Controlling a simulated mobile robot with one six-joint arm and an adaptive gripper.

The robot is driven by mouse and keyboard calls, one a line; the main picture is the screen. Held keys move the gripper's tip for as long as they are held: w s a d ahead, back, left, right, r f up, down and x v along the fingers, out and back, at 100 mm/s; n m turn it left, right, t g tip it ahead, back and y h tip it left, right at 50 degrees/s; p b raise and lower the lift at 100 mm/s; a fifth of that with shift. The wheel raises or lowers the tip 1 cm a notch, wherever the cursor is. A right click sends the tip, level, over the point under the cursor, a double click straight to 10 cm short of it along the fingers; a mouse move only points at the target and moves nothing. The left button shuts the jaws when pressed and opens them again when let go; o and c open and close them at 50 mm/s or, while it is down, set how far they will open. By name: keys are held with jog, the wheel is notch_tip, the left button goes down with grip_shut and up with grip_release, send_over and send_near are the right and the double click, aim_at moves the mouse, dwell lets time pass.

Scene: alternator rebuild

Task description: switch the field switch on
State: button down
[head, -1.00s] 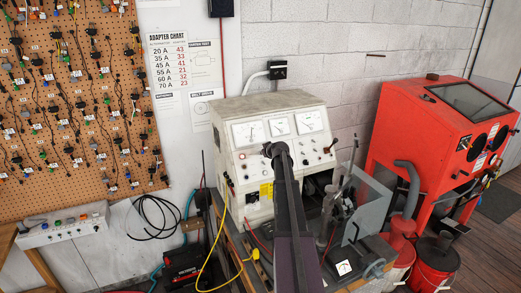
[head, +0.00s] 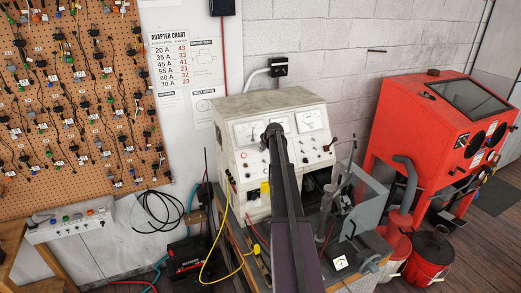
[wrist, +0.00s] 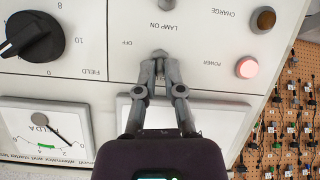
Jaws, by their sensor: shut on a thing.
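The white test bench (head: 232,105) stands against the wall with its meter panel facing me. My gripper (wrist: 160,55) is at the panel, its fingertips close together on a small metal lever near the printed words "OFF" and "LAMP ON". The fingertips cover most of that lever, so I cannot tell its position, nor whether it is the field switch. In the wrist view the panel is upside down. A black knob (wrist: 34,37) marked "FIELD" sits to the left. In the head view my arm hides the middle of the panel.
In the wrist view a lit pink-red lamp (wrist: 247,68) sits by "POWER" and a dark brown lamp (wrist: 263,19) by "CHARGE". A meter (wrist: 43,130) is close to my gripper. A red cabinet (head: 400,110) stands right, a pegboard (head: 75,90) left.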

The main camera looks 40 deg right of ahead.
jog(key=shift+w, duration=0.15)
jog(key=c, duration=0.8)
grip_release()
jog(key=shift+o, duration=0.2)
jog(key=shift+s, duration=0.3)
